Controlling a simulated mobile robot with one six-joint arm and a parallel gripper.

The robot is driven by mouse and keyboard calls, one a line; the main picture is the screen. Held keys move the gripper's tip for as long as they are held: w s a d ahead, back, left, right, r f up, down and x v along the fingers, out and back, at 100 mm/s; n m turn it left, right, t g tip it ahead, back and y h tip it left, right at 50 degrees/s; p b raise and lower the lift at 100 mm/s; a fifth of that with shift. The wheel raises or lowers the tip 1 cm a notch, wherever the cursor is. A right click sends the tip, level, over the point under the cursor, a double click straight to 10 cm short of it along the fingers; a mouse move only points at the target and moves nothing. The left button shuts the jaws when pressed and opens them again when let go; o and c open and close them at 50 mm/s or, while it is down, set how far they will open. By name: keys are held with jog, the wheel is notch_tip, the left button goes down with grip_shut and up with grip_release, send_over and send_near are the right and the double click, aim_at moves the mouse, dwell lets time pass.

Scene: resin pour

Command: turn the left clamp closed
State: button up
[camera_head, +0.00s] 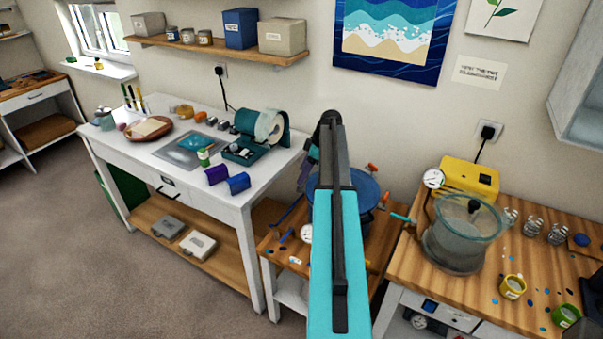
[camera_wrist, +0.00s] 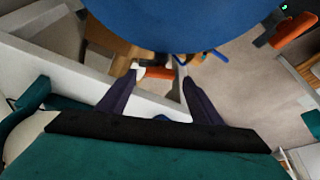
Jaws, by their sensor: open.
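A pot with a round blue lid (camera_head: 362,190) stands on the low wooden bench, partly hidden behind my arm. Two orange clamp handles show to its right in the head view, an upper one (camera_head: 372,168) and a lower one (camera_head: 385,199). In the wrist view the blue lid (camera_wrist: 185,22) fills the top. An orange handle (camera_wrist: 155,72), seemingly the left clamp, shows below the lid's rim, between the fingertips of my open gripper (camera_wrist: 158,76). I cannot tell whether the fingers touch it. My arm hides this clamp in the head view. Another orange handle (camera_wrist: 293,28) is at the top right.
A white table (camera_head: 227,190) with several craft items stands left of the pot, close to my gripper. A wooden-topped bench (camera_head: 452,287) at the right holds a clear vessel (camera_head: 463,243) and a yellow device (camera_head: 470,178). Open floor (camera_head: 130,270) lies at the front left.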

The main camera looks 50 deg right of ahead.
jog(key=shift+x, duration=0.85)
jog(key=c, duration=1.1)
jog(key=shift+o, duration=0.2)
